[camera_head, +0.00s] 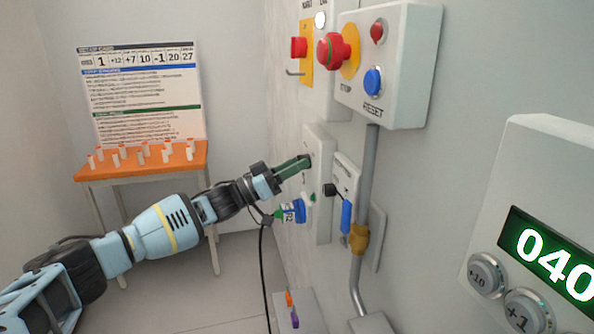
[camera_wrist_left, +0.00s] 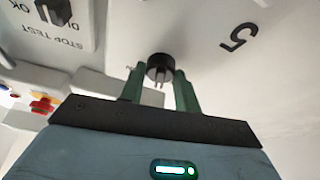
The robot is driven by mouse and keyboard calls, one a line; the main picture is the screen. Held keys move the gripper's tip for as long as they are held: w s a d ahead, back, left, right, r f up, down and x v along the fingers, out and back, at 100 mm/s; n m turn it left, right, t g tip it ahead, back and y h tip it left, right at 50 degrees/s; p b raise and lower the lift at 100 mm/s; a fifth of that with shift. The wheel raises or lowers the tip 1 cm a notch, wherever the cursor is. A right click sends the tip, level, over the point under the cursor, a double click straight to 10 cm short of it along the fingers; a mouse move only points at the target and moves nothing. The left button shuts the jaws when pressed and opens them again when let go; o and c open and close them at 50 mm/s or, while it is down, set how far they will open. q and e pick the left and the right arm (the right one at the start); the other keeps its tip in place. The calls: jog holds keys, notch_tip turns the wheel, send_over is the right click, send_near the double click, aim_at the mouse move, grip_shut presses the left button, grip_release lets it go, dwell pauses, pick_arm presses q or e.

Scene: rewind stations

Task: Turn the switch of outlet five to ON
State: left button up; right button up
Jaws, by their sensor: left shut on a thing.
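My left gripper (camera_head: 304,162) reaches from the left to a white outlet panel (camera_head: 321,222) on the right wall. In the left wrist view its two green fingers (camera_wrist_left: 159,82) are shut on a black round switch knob (camera_wrist_left: 160,66), one on each side. A large upside-down 5 (camera_wrist_left: 238,37) is printed on the white panel beside the knob. In the head view the fingers hide the knob. The knob's ON and OFF marks are too small to read, so its setting cannot be told. My right gripper is in neither view.
A STOP TEST plate with another black knob (camera_wrist_left: 55,10) is close by. A blue tagged plug (camera_head: 291,212) and black cable hang below my gripper. A red stop button (camera_head: 334,51), blue reset button (camera_head: 373,81) and grey conduit (camera_head: 366,180) are to the right.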

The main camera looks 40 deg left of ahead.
pick_arm(q)
jog(key=m+g+h+b, duration=0.1)
jog(key=m+g, duration=0.1)
jog(key=m, duration=0.4)
jog(key=m+g+h+b, duration=0.1)
jog(key=m+g+h, duration=0.1)
jog(key=m, duration=0.4)
jog(key=m+g+h+b, duration=0.1)
jog(key=m+g, duration=0.2)
jog(key=m, duration=0.3)
jog(key=shift+w+a+r, duration=0.1)
jog(key=shift+w+a, duration=0.05)
jog(key=shift+a, duration=0.1)
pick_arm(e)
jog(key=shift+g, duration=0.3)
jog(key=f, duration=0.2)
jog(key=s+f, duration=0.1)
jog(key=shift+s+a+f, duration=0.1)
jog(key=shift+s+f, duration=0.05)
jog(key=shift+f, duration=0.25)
pick_arm(q)
jog(key=shift+g+b, duration=0.3)
jog(key=o, duration=1)
jog(key=shift+h, duration=0.3)
jog(key=shift+b+v, duration=0.75)
jog(key=shift+v, duration=3.15)
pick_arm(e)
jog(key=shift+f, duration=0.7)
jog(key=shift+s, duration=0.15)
